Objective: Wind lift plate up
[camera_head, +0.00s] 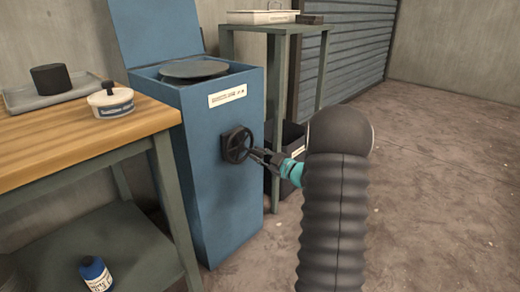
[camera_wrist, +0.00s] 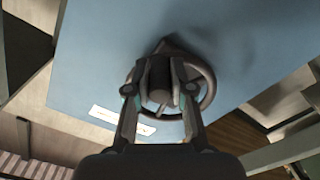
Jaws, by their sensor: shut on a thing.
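The lift plate (camera_head: 194,69) is a round grey disc at the open top of a blue cabinet (camera_head: 222,150). A black handwheel (camera_head: 236,145) is mounted on the cabinet's side. My gripper (camera_head: 258,155) reaches it from the right. In the wrist view the handwheel (camera_wrist: 205,85) shows behind my gripper (camera_wrist: 160,95), whose fingers are shut on the wheel's dark knob (camera_wrist: 160,78). The fingers hide part of the wheel's rim.
A wooden-topped workbench (camera_head: 70,145) stands at the left, with a tray (camera_head: 50,95), a dark cylinder (camera_head: 50,78) and a white lidded pot (camera_head: 110,101). A blue bottle (camera_head: 95,273) is on its lower shelf. A green-grey stand (camera_head: 275,28) is behind the cabinet. The floor at right is clear.

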